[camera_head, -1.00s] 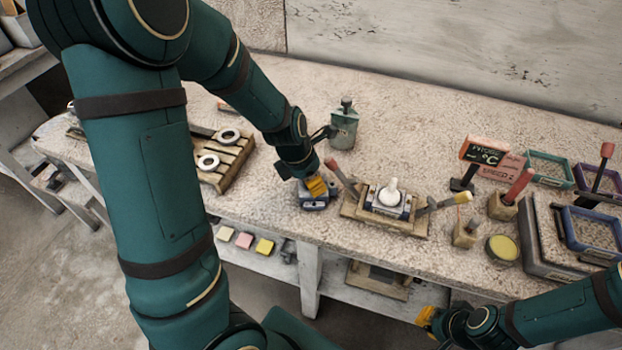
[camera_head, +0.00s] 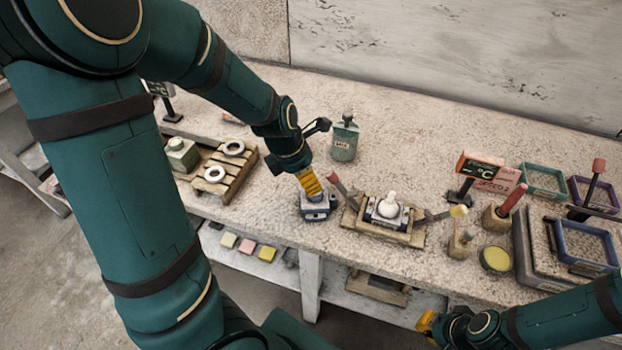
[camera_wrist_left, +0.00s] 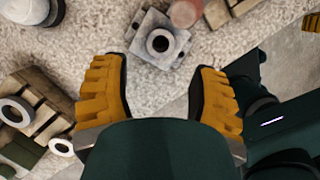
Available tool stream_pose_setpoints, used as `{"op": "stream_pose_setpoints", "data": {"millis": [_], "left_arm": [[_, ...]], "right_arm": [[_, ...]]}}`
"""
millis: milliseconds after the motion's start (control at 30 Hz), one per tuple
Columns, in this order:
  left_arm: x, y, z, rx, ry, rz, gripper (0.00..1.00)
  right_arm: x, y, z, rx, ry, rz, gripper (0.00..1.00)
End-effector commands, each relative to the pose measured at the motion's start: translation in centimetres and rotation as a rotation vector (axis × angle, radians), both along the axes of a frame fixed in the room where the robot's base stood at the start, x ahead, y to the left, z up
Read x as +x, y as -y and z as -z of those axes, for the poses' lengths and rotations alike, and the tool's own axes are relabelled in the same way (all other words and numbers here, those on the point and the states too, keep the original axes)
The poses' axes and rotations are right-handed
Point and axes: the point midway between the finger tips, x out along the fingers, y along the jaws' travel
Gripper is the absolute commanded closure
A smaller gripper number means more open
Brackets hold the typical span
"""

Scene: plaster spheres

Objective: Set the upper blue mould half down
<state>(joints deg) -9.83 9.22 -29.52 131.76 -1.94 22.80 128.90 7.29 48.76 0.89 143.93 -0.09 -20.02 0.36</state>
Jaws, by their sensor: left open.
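The upper blue mould half (camera_head: 318,209) sits on the bench left of the wooden cradle. In the left wrist view it is a grey-blue block (camera_wrist_left: 146,36) with a round dark opening facing up, beyond the fingertips. My left gripper (camera_head: 311,188) is just above it; its yellow fingers (camera_wrist_left: 158,72) are open with nothing between them. The lower mould half (camera_head: 376,219) lies in the wooden cradle (camera_head: 407,237) with a white plaster sphere (camera_head: 388,207) on it. My right gripper (camera_head: 427,322) is low at the front right; its jaw opening is unclear.
A green bottle (camera_head: 345,141) stands behind the left gripper. A wooden rack (camera_head: 226,184) with white rings is to the left. Red-handled tools, a yellow pot (camera_head: 496,259), a sign (camera_head: 480,166) and coloured trays (camera_head: 587,247) crowd the right. The bench behind the cradle is clear.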

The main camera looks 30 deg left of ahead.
Motion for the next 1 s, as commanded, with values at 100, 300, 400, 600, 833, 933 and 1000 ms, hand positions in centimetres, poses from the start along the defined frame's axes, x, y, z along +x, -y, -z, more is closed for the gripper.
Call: {"op": "stream_pose_setpoints", "data": {"millis": [100,300,400,600,833,933,1000], "left_arm": [[-0.5,-0.3,-2.5,-0.001,0.002,0.000,0.40],[-1.1,-0.7,-4.2,-0.001,-0.001,-0.001,0.40],[-1.2,-0.7,-4.4,-0.001,-0.001,-0.002,0.40],[-1.2,-0.7,-4.4,-0.001,-0.002,-0.002,0.40],[-1.2,-0.7,-4.3,-0.001,-0.002,-0.001,0.40],[-1.2,-0.7,-4.3,-0.001,-0.002,-0.001,0.40],[-1.2,-0.7,-4.3,-0.001,-0.002,-0.001,0.40]], "right_arm": [[0.4,0.1,-1.5,-0.002,0.010,0.007,1.00],[0.8,0.1,-2.4,-0.004,0.018,0.014,1.00],[0.9,0.2,-2.4,-0.004,0.020,0.015,1.00],[0.9,0.2,-2.4,-0.005,0.019,0.015,1.00],[0.9,0.2,-2.4,-0.004,0.020,0.015,1.00],[0.9,0.2,-2.4,-0.004,0.020,0.015,1.00],[0.9,0.2,-2.4,-0.004,0.020,0.015,1.00]]}}
